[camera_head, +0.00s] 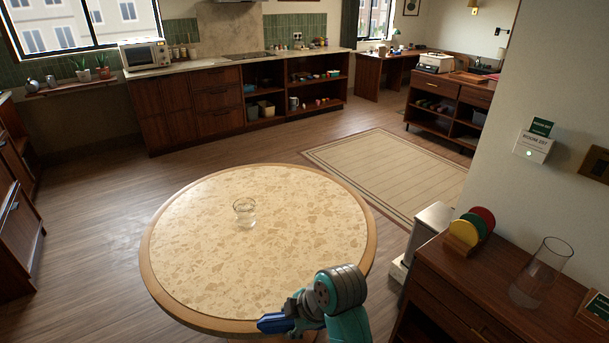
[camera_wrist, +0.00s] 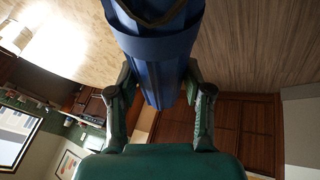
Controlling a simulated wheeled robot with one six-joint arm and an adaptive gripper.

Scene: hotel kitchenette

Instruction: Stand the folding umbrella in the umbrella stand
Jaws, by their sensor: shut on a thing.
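My gripper (camera_wrist: 160,80) is shut on the blue folding umbrella (camera_wrist: 155,48), with one finger on each side of it in the wrist view. The umbrella's upper part runs out of the top of that view. In the head view, my gripper (camera_head: 292,316) is over the near edge of the round table, and a short blue part of the umbrella (camera_head: 272,323) sticks out to its left. The rest of it is hidden there. A clear, tall, open cylinder (camera_head: 540,272) stands upright on the wooden cabinet at the right; I cannot tell whether it is the umbrella stand.
The round table (camera_head: 190,245) carries a small drinking glass (camera_head: 244,212). The right cabinet (camera_head: 470,285) also bears a rack of coloured discs (camera_head: 472,226). A pale box-shaped bin (camera_head: 428,226) stands on the floor between them. Open floor and a rug (camera_head: 390,170) lie beyond.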

